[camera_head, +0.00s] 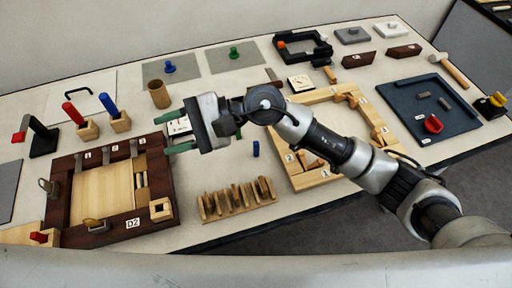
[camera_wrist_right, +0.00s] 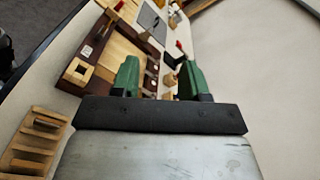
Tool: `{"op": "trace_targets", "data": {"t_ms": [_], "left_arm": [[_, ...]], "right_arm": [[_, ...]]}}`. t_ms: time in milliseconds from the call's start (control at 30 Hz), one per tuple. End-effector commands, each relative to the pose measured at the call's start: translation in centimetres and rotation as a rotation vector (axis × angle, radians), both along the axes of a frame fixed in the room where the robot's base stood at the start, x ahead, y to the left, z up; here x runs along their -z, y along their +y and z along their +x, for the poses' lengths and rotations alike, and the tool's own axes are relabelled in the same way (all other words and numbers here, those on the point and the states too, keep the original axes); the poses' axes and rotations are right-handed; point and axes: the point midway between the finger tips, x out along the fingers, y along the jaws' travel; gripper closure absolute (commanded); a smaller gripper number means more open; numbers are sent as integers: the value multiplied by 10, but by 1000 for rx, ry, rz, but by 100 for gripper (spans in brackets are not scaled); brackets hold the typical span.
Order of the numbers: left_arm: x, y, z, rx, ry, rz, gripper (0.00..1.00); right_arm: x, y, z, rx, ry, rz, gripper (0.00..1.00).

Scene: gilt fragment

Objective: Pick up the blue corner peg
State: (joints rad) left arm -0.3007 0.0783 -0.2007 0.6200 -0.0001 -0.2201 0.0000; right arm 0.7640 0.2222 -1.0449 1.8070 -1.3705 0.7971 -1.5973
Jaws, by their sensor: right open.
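A small blue upright peg (camera_head: 256,148) stands on the white table behind the slotted wooden rack. Another blue peg with a wider base (camera_head: 169,67) stands on a grey mat at the back left. I cannot tell for certain which is the corner peg. My right gripper (camera_head: 166,133) is open, its green fingers pointing left above the table near the dark-framed wooden box, left of the small blue peg. In the right wrist view the gap between the fingers (camera_wrist_right: 160,77) looks empty, and I make out no blue peg there. My left gripper is not in view.
The dark-framed box (camera_head: 72,205) is left, the slotted rack (camera_head: 235,213) at the front middle, and a light wooden frame (camera_head: 308,178) right, partly under my right arm. A wooden cup (camera_head: 159,95) and blue-handled tool (camera_head: 108,104) stand left. The table's front edge is close.

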Motion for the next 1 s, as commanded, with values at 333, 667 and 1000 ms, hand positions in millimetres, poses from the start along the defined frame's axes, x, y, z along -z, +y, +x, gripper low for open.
{"op": "trace_targets", "data": {"t_ms": [333,667,1000], "left_arm": [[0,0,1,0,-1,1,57],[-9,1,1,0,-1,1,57],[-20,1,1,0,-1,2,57]], "right_arm": [[91,-112,93,-598,-906,-940,55],[109,-147,115,-727,-969,-1126,55],[145,-145,113,-724,-972,-1120,55]]}}
